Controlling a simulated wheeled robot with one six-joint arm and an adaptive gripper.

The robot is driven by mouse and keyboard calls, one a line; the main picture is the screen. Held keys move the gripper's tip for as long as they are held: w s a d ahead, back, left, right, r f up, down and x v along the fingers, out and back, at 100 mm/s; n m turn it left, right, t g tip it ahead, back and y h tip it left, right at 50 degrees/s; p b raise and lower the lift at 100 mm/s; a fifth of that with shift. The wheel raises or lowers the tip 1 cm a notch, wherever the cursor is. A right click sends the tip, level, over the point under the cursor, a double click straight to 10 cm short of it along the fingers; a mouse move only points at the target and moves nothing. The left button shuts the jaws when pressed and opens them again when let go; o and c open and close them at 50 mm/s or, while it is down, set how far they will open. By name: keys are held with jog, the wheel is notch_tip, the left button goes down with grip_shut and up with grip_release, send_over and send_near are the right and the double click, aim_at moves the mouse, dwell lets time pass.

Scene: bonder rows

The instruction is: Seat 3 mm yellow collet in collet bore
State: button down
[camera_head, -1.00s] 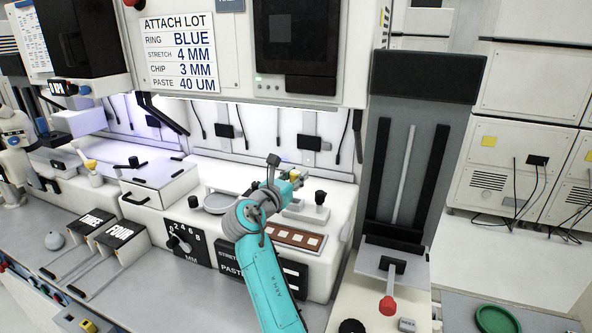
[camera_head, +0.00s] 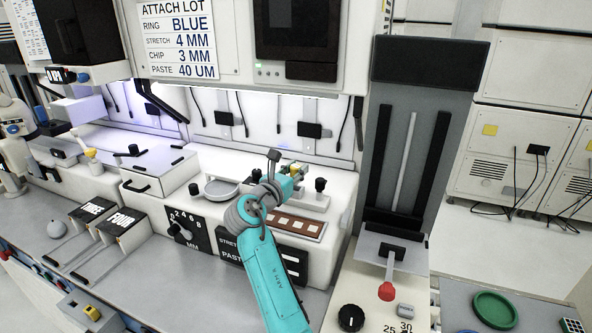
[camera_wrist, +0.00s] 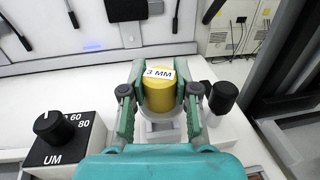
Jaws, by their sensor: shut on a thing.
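My gripper (camera_wrist: 158,98) is shut on the 3 mm yellow collet (camera_wrist: 160,90), a yellow cylinder with a white "3 MM" label on top. The collet is upright between the two green fingers. Below it in the wrist view is a pale grey ring-shaped holder (camera_wrist: 163,128), which may be the collet bore. The collet and the fingers hide most of it, so I cannot tell whether the collet touches it or is inside it. In the head view my gripper (camera_head: 292,172) is over the white bench unit, with a little yellow showing at its end.
A black knob (camera_head: 320,185) stands close to the right of my gripper. A brown tray (camera_head: 270,222) with pale squares lies in front. A UM dial (camera_wrist: 62,128) is at the left in the wrist view. A tall grey column (camera_head: 428,130) stands at the right.

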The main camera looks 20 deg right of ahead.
jog(key=shift+f, duration=0.15)
jog(key=shift+f, duration=0.9)
jog(key=shift+f, duration=0.6)
dwell(0.8)
jog(key=c, duration=0.8)
grip_release()
jog(key=shift+s+a, duration=0.1)
jog(key=v, duration=1.1)
jog(key=shift+s+a, duration=0.2)
jog(key=shift+a, duration=0.1)
